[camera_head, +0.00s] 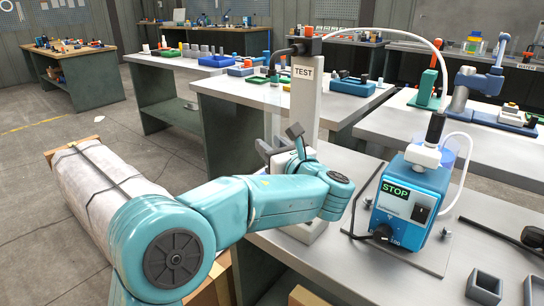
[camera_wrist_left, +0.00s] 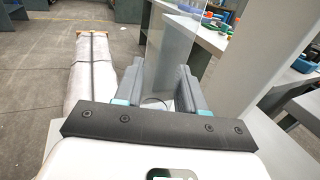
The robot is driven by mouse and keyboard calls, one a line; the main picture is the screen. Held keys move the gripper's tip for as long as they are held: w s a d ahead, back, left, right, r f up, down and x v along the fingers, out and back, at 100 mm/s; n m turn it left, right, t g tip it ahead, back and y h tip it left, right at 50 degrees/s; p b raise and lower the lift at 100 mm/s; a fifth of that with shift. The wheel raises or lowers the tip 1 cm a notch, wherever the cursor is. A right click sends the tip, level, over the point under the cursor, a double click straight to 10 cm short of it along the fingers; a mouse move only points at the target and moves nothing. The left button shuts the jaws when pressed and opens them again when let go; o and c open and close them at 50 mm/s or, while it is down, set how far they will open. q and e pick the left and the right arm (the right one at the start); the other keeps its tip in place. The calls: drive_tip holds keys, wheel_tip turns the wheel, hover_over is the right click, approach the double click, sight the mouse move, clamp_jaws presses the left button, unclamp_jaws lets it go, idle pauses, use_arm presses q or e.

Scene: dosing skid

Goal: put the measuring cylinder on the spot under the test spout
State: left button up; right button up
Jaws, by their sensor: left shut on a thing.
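The measuring cylinder (camera_head: 274,112) is clear and hard to make out. It stands roughly upright beside the post marked TEST (camera_head: 305,100). My left gripper (camera_head: 280,148) is shut on it; the wrist view shows the clear cylinder (camera_wrist_left: 172,45) rising from between the two grey fingers (camera_wrist_left: 162,88). The dark test spout (camera_head: 272,66) hangs from the top of the post, just above the cylinder's upper end. The spot under the spout is hidden behind my left arm and gripper, so I cannot tell whether the cylinder's foot touches anything. My right gripper is not in view.
A blue pump (camera_head: 408,205) showing STOP stands on a plate right of the post, with a clear hose (camera_head: 440,75) arching over. A dark cable (camera_head: 362,200) lies between. Square grey holders (camera_head: 484,287) sit front right. A wrapped roll (camera_head: 95,180) lies on the left.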

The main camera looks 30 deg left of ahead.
use_arm(q)
drive_tip(key=shift+f, duration=0.8)
drive_tip(key=shift+r, duration=0.2)
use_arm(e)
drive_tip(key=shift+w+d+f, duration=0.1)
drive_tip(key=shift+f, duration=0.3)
use_arm(q)
drive_tip(key=shift+f, duration=0.2)
drive_tip(key=o, duration=1.2)
drive_tip(key=shift+r, duration=0.1)
drive_tip(key=shift+d+r, duration=0.1)
drive_tip(key=shift+d, duration=0.1)
drive_tip(key=p+v, duration=0.2)
drive_tip(key=v, duration=0.9)
drive_tip(key=shift+s+d+p, duration=0.25)
drive_tip(key=shift+p, duration=0.05)
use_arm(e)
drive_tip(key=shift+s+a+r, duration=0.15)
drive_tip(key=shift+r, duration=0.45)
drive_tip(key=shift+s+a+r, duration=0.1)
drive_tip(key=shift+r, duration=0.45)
